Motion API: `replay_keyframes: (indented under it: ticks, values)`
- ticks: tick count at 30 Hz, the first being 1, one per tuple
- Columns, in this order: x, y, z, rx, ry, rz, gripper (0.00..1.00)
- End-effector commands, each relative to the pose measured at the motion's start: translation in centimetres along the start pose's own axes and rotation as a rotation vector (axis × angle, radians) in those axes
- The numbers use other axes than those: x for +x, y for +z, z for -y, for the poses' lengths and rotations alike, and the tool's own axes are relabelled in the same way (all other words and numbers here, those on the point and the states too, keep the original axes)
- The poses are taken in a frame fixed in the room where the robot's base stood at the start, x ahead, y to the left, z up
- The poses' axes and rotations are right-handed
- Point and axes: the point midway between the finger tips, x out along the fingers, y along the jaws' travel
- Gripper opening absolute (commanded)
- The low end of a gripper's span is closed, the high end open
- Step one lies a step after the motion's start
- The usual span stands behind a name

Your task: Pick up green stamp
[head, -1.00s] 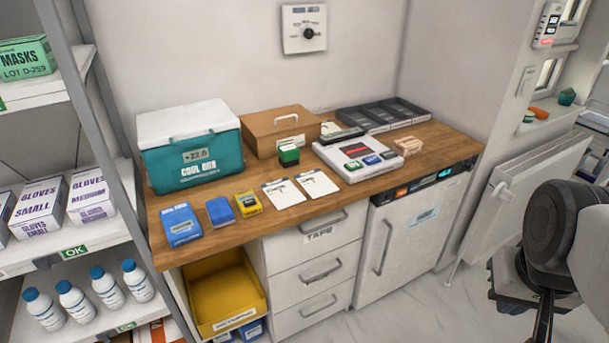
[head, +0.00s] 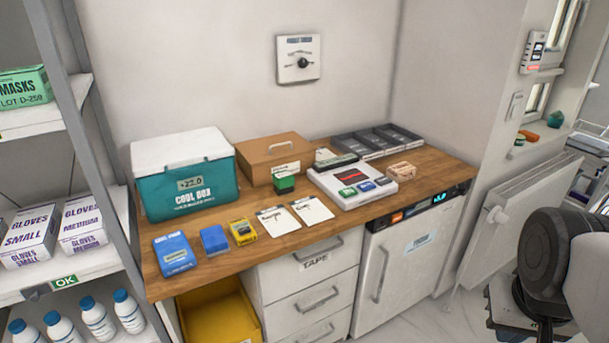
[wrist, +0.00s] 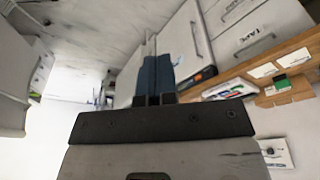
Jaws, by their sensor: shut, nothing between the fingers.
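The green stamp (head: 284,184) is a small block with a dark green top, standing upright on the wooden counter (head: 225,262). It is in front of the brown box and left of a white flat case (head: 325,187). It also shows small at the right in the wrist view (wrist: 281,83). My gripper (wrist: 152,58) is in the wrist view, its fingers together and empty, well away from the stamp. In the head view only part of my arm shows at the lower right; the fingertips cannot be made out there.
A teal cool box (head: 187,190) and a brown box (head: 262,160) stand at the back. Dark trays (head: 372,142) and a small wooden holder (head: 401,169) are to the right. Papers (head: 278,220) and blue and yellow packs (head: 242,232) lie in front. A shelf (head: 88,140) stands left.

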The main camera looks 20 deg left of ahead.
Motion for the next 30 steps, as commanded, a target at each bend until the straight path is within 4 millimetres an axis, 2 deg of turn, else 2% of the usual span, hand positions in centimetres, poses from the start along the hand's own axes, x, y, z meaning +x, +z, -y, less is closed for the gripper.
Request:
replay_keyframes:
  ticks: [1,2,19,30]
  values:
    - [0.0,0.0,0.0,0.0,0.0,0.0,0.05]
    - [0.0,0.0,0.0,0.0,0.0,0.0,0.09]
    - [0.0,0.0,0.0,0.0,0.0,0.0,0.96]
    - [-0.06,-0.22,0.05,-0.002,0.0,0.001,0.98]
